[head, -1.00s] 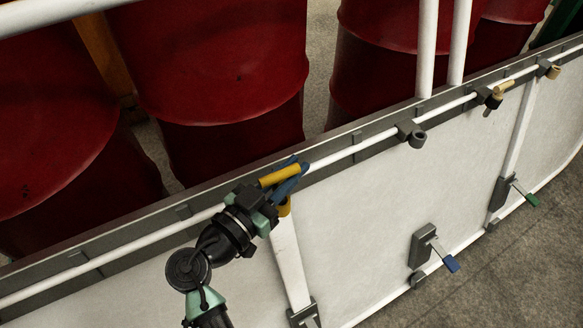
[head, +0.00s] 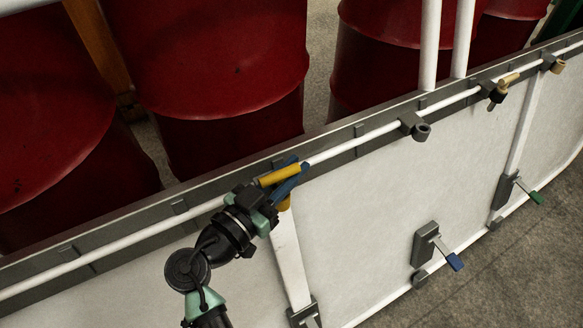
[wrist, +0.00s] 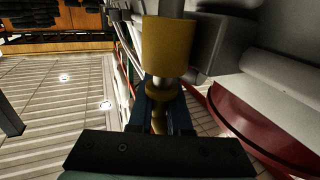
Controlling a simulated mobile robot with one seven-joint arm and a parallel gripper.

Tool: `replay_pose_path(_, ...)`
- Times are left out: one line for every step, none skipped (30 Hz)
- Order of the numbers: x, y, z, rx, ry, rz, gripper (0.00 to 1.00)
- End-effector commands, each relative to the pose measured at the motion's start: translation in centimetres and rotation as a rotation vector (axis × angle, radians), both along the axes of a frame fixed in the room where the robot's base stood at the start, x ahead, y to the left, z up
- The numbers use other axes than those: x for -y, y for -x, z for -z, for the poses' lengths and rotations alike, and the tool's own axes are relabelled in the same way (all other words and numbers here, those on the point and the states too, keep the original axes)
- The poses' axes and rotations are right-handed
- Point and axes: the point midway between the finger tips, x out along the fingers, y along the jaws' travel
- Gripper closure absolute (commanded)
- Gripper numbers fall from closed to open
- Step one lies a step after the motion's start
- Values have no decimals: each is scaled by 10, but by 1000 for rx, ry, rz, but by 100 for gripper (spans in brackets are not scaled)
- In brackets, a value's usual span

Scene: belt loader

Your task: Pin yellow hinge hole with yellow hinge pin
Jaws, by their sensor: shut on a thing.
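My gripper (head: 290,180) has blue fingers and is shut on the yellow hinge pin (head: 279,175), whose yellow handle lies along the fingers beside the panel's top rail. In the wrist view the pin's yellow collar (wrist: 162,89) sits between the blue fingers. A short metal shaft shows above it, lined up with the yellow hinge hole (wrist: 167,45), a yellow barrel on a grey block. The shaft meets or overlaps the barrel's near end; I cannot tell how deep. In the head view a yellow piece (head: 284,204), probably the barrel, shows just below the fingers, mostly hidden.
A white rail (head: 353,148) runs along the panel's top edge. Further right are a grey hinge barrel (head: 422,131), a dark one with a tan-handled pin (head: 506,80) and a tan barrel (head: 557,67). Blue (head: 455,262) and green (head: 537,198) latch handles stick out lower. Red drums (head: 205,55) stand behind.

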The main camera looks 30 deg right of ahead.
Motion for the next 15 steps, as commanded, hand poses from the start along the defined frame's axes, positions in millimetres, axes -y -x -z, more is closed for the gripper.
replay_pose_path(0,0,2,1,0,0,100)
replay_pose_path(0,0,2,1,0,0,100)
replay_pose_path(0,0,3,1,0,0,100)
replay_pose_path(0,0,4,1,0,0,100)
replay_pose_path(0,0,5,1,0,0,100)
replay_pose_path(0,0,5,1,0,0,100)
replay_pose_path(0,0,6,1,0,0,100)
replay_pose_path(0,0,7,1,0,0,100)
replay_pose_path(0,0,8,1,0,0,100)
replay_pose_path(0,0,8,1,0,0,100)
replay_pose_path(0,0,9,1,0,0,100)
replay_pose_path(0,0,10,1,0,0,100)
replay_pose_path(0,0,10,1,0,0,100)
replay_pose_path(0,0,11,1,0,0,100)
replay_pose_path(0,0,12,1,0,0,100)
